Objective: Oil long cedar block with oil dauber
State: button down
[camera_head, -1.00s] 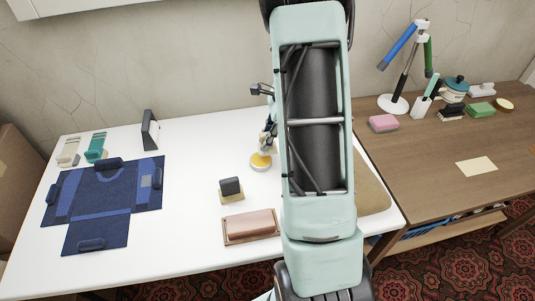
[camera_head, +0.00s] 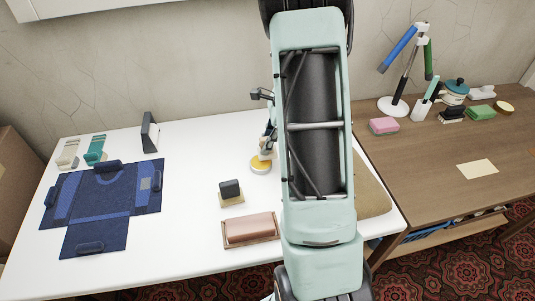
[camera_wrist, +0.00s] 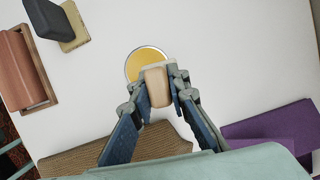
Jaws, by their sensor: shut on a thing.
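The long cedar block (camera_head: 250,228) is reddish brown and lies in a shallow wooden tray on the white table, left of my arm. It also shows at the left of the wrist view (camera_wrist: 20,68). My gripper (camera_wrist: 157,88) is shut on the oil dauber (camera_wrist: 156,82), a tan piece with a paler end. The dauber is at the near edge of a round dish of yellow oil (camera_wrist: 147,60) and overlaps it in the wrist view; whether it touches the oil I cannot tell. The dish also shows in the head view (camera_head: 260,168). My arm hides much of the gripper there.
A dark block on a small tan base (camera_head: 230,189) stands between tray and dish. A blue mat (camera_head: 105,200) covers the table's left. A brown woven mat (camera_wrist: 110,150) and purple cloth (camera_wrist: 270,130) lie near the gripper. A wooden desk (camera_head: 450,160) stands at right.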

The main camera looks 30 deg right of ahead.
aim_at(262, 138)
jog(key=shift+f, duration=0.55)
dwell(1.3)
notch_tip(262, 138, up, 7)
jog(key=p, duration=0.5)
jog(key=shift+r, duration=0.1)
dwell(0.5)
